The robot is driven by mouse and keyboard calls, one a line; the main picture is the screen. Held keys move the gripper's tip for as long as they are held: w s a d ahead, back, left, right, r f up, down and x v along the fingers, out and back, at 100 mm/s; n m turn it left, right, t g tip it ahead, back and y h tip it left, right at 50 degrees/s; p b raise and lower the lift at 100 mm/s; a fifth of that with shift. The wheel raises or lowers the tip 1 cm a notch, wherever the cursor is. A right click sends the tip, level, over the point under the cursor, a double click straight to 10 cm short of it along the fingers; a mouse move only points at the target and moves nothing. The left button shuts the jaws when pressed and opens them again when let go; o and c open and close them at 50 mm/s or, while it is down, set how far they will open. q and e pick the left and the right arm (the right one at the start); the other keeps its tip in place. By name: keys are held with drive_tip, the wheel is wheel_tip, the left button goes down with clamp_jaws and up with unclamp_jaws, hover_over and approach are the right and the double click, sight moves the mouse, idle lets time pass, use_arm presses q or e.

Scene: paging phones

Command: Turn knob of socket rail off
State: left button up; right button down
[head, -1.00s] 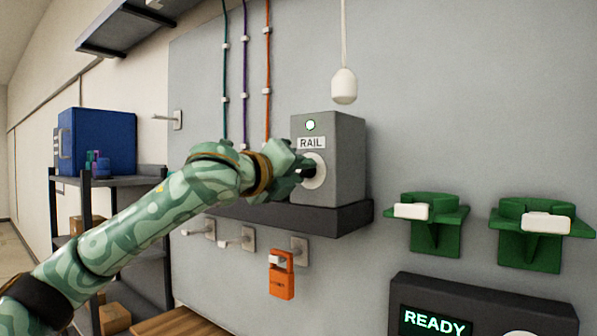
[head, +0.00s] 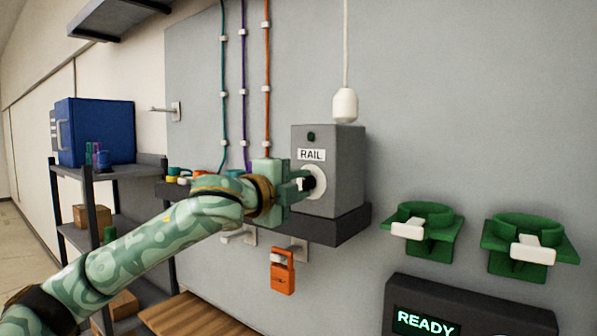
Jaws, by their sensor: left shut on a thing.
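The socket rail box (head: 345,170) is a grey box on a dark shelf against the wall panel, with a white label reading RAIL. Its small round lamp (head: 311,136) above the label is dark. The knob (head: 308,182) is black on a white round dial (head: 320,178) at the front of the box, partly hidden by my fingers. My left gripper (head: 303,182), green patterned, reaches in from the left and is shut on the knob. My right gripper is not in view.
A white pull-cord handle (head: 345,105) hangs just above the box. An orange padlock (head: 283,272) hangs on a hook below the shelf. Two green brackets (head: 424,222) and a dark READY panel (head: 470,305) are at right. A blue cabinet (head: 100,130) stands on the left rack.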

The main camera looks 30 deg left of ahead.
use_arm(q)
drive_tip(key=n+p, duration=0.3)
drive_tip(key=n, duration=0.1)
drive_tip(key=shift+f+n+p, duration=0.1)
drive_tip(key=shift+n+p, duration=1.1)
drive_tip(key=shift+n, duration=1.3)
drive_tip(key=o, duration=1)
drive_tip(key=s+a+b, duration=0.1)
drive_tip(key=s+b, duration=1)
drive_tip(key=s, duration=0.5)
drive_tip(key=shift+s+a, duration=0.15)
